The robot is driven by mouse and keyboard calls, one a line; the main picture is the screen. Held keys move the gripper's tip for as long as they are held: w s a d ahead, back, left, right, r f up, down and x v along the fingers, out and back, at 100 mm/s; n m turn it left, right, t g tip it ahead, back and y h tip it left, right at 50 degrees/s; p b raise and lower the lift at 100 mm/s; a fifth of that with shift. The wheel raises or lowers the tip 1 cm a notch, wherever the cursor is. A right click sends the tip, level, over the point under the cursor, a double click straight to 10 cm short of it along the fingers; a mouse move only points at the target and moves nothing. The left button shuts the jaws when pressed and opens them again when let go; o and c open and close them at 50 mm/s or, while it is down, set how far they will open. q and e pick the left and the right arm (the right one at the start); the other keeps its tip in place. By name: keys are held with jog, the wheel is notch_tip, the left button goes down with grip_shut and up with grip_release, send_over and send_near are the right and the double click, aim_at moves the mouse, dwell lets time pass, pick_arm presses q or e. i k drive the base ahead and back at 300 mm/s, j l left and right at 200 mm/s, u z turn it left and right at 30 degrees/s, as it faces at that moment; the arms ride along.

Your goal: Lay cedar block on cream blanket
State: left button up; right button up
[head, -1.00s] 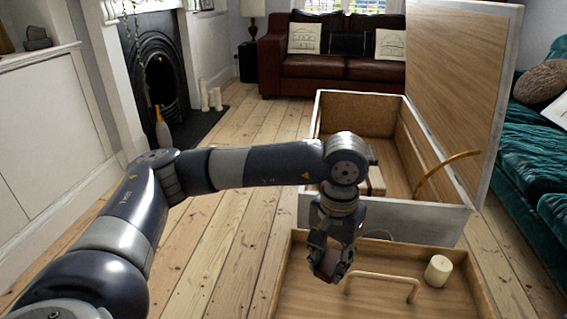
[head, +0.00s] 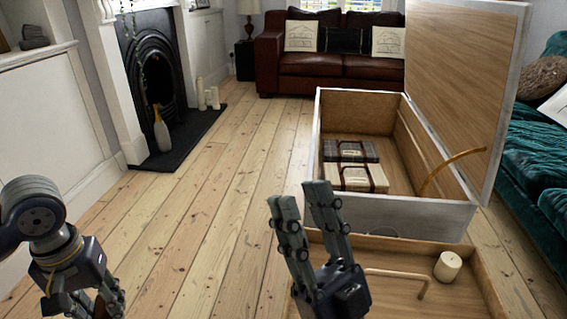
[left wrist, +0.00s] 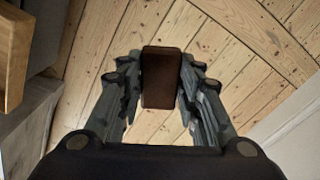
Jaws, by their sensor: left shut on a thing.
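The dark brown cedar block (left wrist: 160,78) is between the fingers of my left gripper (left wrist: 160,85), which is shut on it, above the floorboards. In the head view my left gripper (head: 97,302) is at the lower left, and the block (head: 104,304) shows only in part there. The cream blanket (head: 346,177) lies folded with dark straps inside the open chest, in front of a dark grey folded one. My right gripper (head: 302,193) is open and empty, fingers pointing up, in front of the chest and left of the blanket in the picture.
The white-edged chest (head: 440,214) has its lid (head: 468,80) raised on the right. In front is a shallow wooden tray (head: 480,290) holding a cream cylinder (head: 447,266) and a bent wooden handle (head: 395,273). A teal sofa (head: 530,160) stands right. Floorboards on the left are clear.

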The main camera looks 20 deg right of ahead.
aim_at(332, 171)
jog(key=u, duration=1.8)
jog(key=i+j+z, duration=0.15)
jog(key=i, duration=0.3)
jog(key=i+j+z, duration=0.1)
jog(key=i+j, duration=0.15)
jog(key=i, duration=0.15)
jog(key=i+l+z, duration=0.2)
jog(key=z, duration=0.25)
jog(key=i+l+z, duration=0.1)
jog(key=i+z, duration=0.5)
jog(key=z, duration=0.3)
jog(key=i+z, duration=0.3)
jog(key=z, duration=0.15)
jog(key=i+z, duration=0.25)
jog(key=i, duration=0.55)
jog(key=i+z, duration=0.25)
jog(key=i, duration=0.6)
jog(key=i+z, duration=0.2)
jog(key=i, duration=0.35)
jog(key=i+z, duration=0.25)
jog(key=i, duration=0.3)
jog(key=i+j+z, duration=0.2)
jog(key=i, duration=0.3)
jog(key=i+z, duration=0.85)
jog(key=i+j+z, duration=0.25)
jog(key=z, duration=3.05)
